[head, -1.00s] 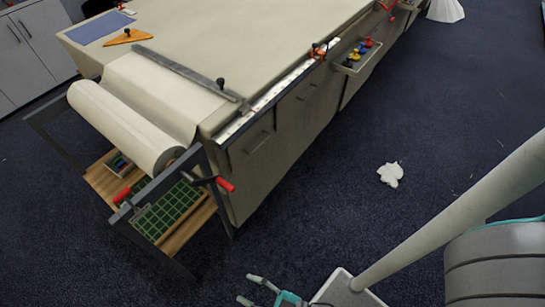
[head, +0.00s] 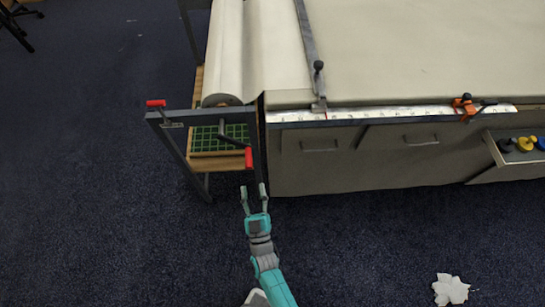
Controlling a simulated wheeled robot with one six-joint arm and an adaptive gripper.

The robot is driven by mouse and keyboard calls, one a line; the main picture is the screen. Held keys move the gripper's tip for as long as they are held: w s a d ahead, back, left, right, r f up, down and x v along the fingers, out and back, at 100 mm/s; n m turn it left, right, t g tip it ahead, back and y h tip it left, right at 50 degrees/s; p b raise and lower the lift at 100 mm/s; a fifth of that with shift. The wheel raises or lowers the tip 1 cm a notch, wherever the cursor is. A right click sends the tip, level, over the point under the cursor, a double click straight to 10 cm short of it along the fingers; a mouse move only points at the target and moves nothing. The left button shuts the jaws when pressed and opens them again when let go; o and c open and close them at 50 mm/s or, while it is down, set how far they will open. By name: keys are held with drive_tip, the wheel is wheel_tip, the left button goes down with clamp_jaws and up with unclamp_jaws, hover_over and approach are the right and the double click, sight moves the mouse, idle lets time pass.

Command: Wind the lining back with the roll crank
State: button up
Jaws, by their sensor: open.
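The roll of lining (head: 224,50) lies in its frame at the table's left end, and its cloth runs onto the table top. The roll crank (head: 235,140) sticks out at the near end of the roll, with a red handle (head: 248,158) hanging low. My gripper (head: 254,190) is open and empty, its two fingers pointing up the picture just below the red handle. I cannot tell how far apart in depth they are. A second red grip (head: 156,103) sits at the left end of the frame's dark bar (head: 190,116).
A metal bar (head: 307,45) with a black knob lies across the cloth. A ruler strip (head: 400,114) with an orange clamp (head: 465,105) runs along the table edge. A side tray (head: 495,147) holds coloured knobs. Crumpled white paper (head: 450,289) lies on the open floor.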

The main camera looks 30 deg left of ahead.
sight(248, 159)
drive_tip(key=x, duration=1)
drive_tip(key=shift+w+a+r, duration=0.1)
drive_tip(key=shift+w+r, duration=0.1)
drive_tip(key=shift+w, duration=0.05)
clamp_jaws()
